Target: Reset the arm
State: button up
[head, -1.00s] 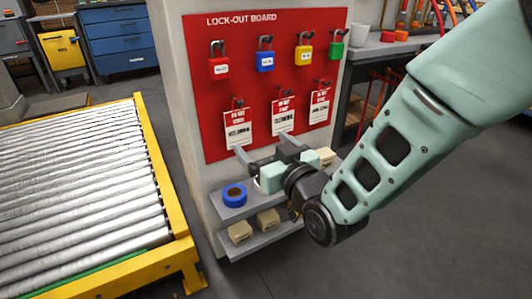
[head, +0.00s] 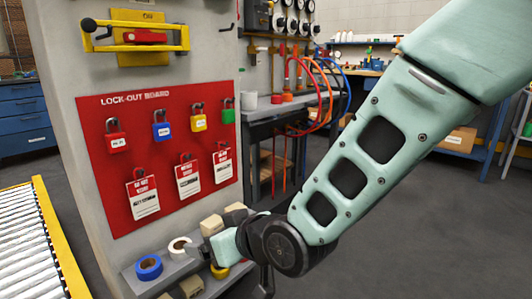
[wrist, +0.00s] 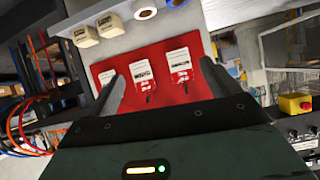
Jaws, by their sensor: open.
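My gripper (head: 205,248) is at the lower middle of the head view, beside the small grey shelf (head: 140,285) below the red lock-out board (head: 160,112). In the wrist view my gripper (wrist: 162,75) shows two dark fingers set well apart with nothing held between them. The board (wrist: 155,60) lies beyond the fingers there and appears upside down. In the head view my arm reaches in from the upper right, bent at the dark wrist joint. The fingertips are hard to make out in that view.
Red, blue, yellow and green padlocks hang above white-and-red tags. The shelf holds a blue tape roll (head: 148,267), a white roll (head: 180,245) and beige boxes (head: 212,225). A roller conveyor (head: 30,240) is at left, a workbench with hoses (head: 290,110) behind. Floor at lower right is clear.

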jog(key=s+d+m+g+h, duration=0.1)
jog(key=s+d+g+h, duration=0.75)
jog(key=s+d, duration=1.4)
notch_tip(320, 180, up, 34)
jog(key=w+d+p, duration=0.1)
jog(key=p, duration=3.4)
jog(key=shift+w+d+r, duration=0.2)
jog(key=shift+w+r, duration=0.05)
jog(key=shift+w, duration=0.15)
jog(key=shift+t, duration=0.25)
